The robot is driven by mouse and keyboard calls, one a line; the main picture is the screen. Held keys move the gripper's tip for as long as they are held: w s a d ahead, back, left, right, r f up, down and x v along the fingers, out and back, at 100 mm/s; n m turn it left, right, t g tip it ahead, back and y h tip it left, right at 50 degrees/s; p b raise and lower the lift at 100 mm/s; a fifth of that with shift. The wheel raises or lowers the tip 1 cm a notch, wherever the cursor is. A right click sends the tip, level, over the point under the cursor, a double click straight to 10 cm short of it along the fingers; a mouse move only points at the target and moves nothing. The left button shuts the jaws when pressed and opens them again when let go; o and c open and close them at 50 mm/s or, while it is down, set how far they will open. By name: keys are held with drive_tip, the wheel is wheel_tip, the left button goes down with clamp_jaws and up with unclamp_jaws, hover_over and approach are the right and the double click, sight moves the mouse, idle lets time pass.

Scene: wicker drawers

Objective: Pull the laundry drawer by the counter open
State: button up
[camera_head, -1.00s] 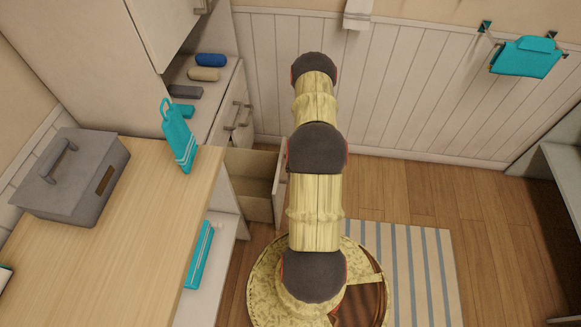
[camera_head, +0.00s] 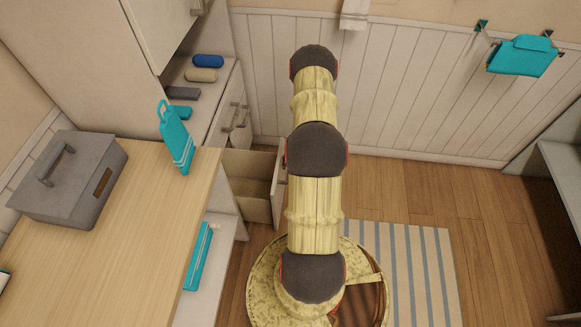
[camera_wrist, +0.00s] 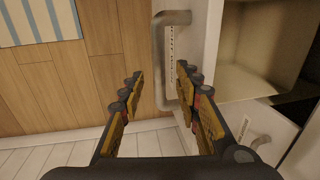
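The drawer by the counter stands pulled out, its pale box (camera_head: 246,205) showing beside the counter's far end in the head view. In the wrist view its front (camera_wrist: 207,30) runs upright, with the hollow inside (camera_wrist: 255,55) to the right. A grey bar handle (camera_wrist: 158,60) is on that front. My gripper (camera_wrist: 160,78) is open, with one finger on each side of the handle; I cannot tell whether either touches it. In the head view my arm hides the gripper and part of the drawer front.
The wooden counter (camera_head: 130,230) holds a grey box (camera_head: 70,185) and a teal bottle (camera_head: 175,140). Another white front with a handle (camera_wrist: 259,142) is at lower right in the wrist view. A striped rug (camera_head: 420,265) lies on clear floor at right.

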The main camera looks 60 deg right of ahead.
wheel_tip(320, 180, up, 9)
drive_tip(key=s, duration=0.1)
drive_tip(key=shift+s+d, duration=0.25)
drive_tip(key=shift+d, duration=0.05)
drive_tip(key=shift+f, duration=0.15)
